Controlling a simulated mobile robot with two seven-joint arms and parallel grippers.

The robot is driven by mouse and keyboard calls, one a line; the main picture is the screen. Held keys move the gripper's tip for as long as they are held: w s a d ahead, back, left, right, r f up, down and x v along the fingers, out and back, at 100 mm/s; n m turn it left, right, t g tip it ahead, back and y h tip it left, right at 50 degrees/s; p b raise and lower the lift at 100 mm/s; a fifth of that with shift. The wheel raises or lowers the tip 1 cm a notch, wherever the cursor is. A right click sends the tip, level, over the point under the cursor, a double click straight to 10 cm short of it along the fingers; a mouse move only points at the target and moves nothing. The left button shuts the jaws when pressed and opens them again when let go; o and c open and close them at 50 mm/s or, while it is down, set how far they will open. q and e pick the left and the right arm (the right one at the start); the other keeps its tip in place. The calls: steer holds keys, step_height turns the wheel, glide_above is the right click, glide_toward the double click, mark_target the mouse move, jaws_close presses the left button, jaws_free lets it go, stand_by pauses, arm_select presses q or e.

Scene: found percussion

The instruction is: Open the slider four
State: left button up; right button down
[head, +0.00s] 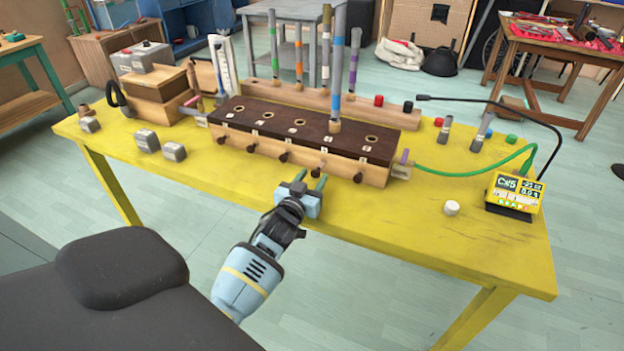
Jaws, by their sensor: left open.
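A long wooden box (310,153) with a dark top stands on the yellow table. Its top has several round holes, with a striped tube standing in one toward the right. Several dark slider knobs line its pale front face. The slider knob fourth from the left (317,173) is just beyond my left gripper's fingertips. My left gripper (311,179) is open and empty, its two green fingers pointing at the front face near this knob. I cannot tell whether a finger touches it. The small number labels are too small to read. My right gripper is not in view.
The yellow table (400,225) is clear in front of the box. A tuner display (515,194) and a white knob (452,208) are at right, with a green cable (480,174) leading to the box. Grey weights (147,141) lie at left. A tube rack (290,94) stands behind.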

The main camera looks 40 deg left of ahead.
arm_select(q)
steer(key=shift+w, duration=0.2)
jaws_close()
stand_by(0.3)
steer(key=shift+s, duration=0.2)
jaws_free()
